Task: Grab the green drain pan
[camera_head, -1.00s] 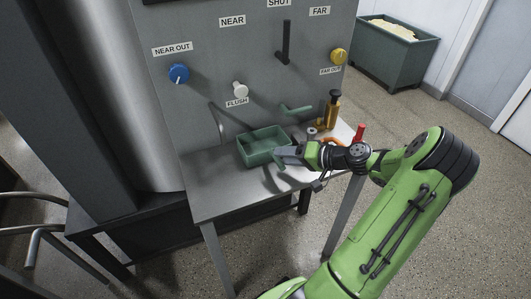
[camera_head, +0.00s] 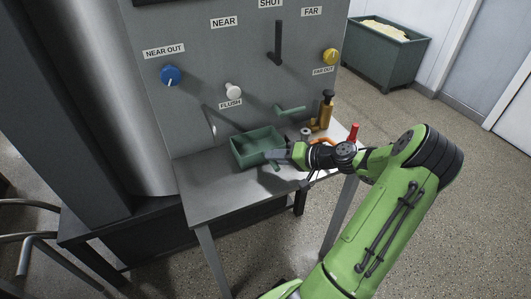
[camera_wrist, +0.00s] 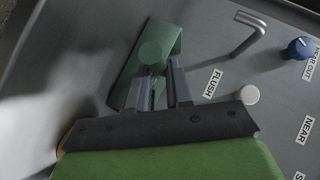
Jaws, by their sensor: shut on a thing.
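The green drain pan (camera_head: 244,157) is an open, box-shaped tray at the small metal table, in front of the grey panel. My gripper (camera_head: 283,154) comes in from the right and is at the pan's right end. In the wrist view the pan (camera_wrist: 168,42) lies just beyond my gripper (camera_wrist: 164,78), whose two fingers reach its near end. My gripper is shut on the pan. The exact place of the grip is partly hidden, and I cannot tell whether the pan is clear of the tabletop.
The metal table (camera_head: 205,195) has bare room at its front left. An amber bottle (camera_head: 326,110) and a red-topped item (camera_head: 353,133) stand at the right. A green lever (camera_head: 290,109) and the white flush knob (camera_head: 233,91) jut from the panel near the pan.

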